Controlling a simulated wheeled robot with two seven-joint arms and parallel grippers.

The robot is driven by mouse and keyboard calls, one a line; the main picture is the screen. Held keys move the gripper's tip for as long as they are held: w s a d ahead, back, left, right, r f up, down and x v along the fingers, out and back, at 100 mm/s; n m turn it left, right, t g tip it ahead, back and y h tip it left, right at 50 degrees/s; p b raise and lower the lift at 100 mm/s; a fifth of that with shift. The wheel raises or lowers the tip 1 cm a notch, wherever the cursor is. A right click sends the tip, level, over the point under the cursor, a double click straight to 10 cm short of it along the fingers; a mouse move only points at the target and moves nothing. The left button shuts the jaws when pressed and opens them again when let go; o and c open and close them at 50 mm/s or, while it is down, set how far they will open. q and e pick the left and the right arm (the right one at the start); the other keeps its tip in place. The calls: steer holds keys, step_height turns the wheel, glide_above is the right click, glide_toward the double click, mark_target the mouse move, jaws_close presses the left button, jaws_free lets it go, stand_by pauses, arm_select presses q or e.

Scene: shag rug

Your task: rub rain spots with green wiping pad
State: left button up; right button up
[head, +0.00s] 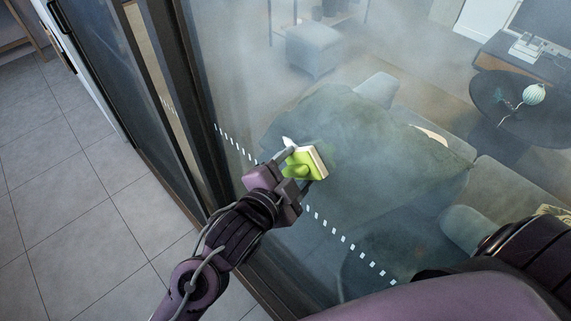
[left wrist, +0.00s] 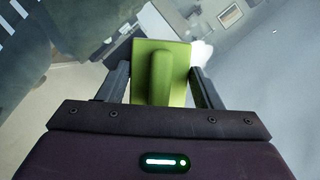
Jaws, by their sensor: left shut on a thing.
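The green wiping pad (head: 302,164) has a pale face and a raised green grip. My left gripper (head: 296,168) is shut on its grip, in front of the large glass pane (head: 225,60). The pad also shows between the fingers in the left wrist view (left wrist: 175,58). I cannot tell whether its face touches the glass. The pane looks hazy and smeared, mostly in its upper part; single rain spots are hard to make out. My right gripper is not in view.
A dark door frame (head: 178,85) edges the pane on the left, with grey floor tiles (head: 75,190) beyond. A row of white dots (head: 330,225) crosses the glass. Behind it are a sofa, a stool (head: 314,50) and a round dark table (head: 495,92).

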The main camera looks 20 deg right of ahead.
arm_select(q)
steer(key=shift+s+d, duration=0.1)
steer(key=shift+s, duration=0.05)
steer(key=shift+r, duration=0.1)
steer(key=shift+w+a+p, duration=0.2)
steer(key=shift+w+p, duration=0.15)
steer(key=shift+w, duration=0.1)
steer(key=shift+w+a+p, duration=0.2)
steer(key=shift+w+p, duration=0.15)
steer(key=shift+w, duration=0.1)
steer(key=shift+w+a+p, duration=0.3)
steer(key=shift+w, duration=0.6)
steer(key=shift+w+a+p, duration=0.25)
steer(key=shift+w+a, duration=0.05)
steer(key=shift+w, duration=0.6)
steer(key=shift+w+a, duration=0.3)
steer(key=shift+w, duration=0.6)
